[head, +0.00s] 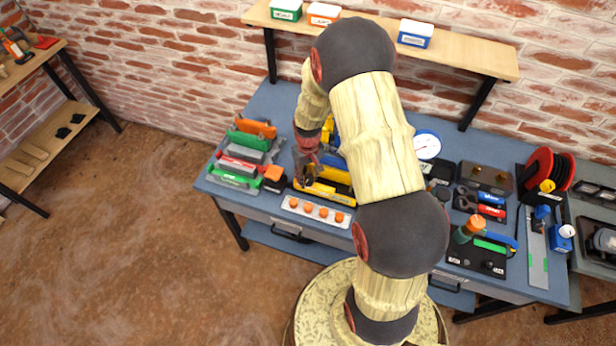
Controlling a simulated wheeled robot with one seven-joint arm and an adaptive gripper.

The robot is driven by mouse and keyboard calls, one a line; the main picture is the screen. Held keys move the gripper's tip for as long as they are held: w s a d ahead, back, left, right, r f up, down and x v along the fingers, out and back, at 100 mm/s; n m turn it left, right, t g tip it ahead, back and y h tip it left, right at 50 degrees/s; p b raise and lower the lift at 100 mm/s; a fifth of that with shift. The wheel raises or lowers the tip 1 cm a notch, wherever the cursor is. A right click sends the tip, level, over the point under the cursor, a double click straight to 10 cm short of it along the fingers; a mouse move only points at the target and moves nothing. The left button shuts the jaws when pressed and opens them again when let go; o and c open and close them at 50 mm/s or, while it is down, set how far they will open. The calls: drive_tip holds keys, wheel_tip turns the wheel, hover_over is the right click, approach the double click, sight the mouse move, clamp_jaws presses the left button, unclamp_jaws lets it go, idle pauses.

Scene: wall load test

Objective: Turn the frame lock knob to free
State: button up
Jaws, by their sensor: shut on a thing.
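My gripper (308,176) is at the left end of a yellow and black frame (328,194) on the blue-grey workbench. Its fingers point down and are shut on a small part there, seemingly the frame lock knob. The fingers and wrist hide that part, so its marking and turned position cannot be read. My arm crosses the middle of the view and covers part of the bench behind the frame.
A white strip with orange knobs (317,211) lies just in front. Green, red and grey holders (240,165) stand close on the left. A round white gauge (427,145), black tool trays and a red cable reel (547,172) are on the right. A shelf (470,58) runs above.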

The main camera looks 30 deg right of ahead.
sight(308, 179)
drive_tip(key=o, duration=1.2)
drive_tip(key=shift+c, duration=0.2)
wheel_tip(308, 179, up, 12)
idle(0.4)
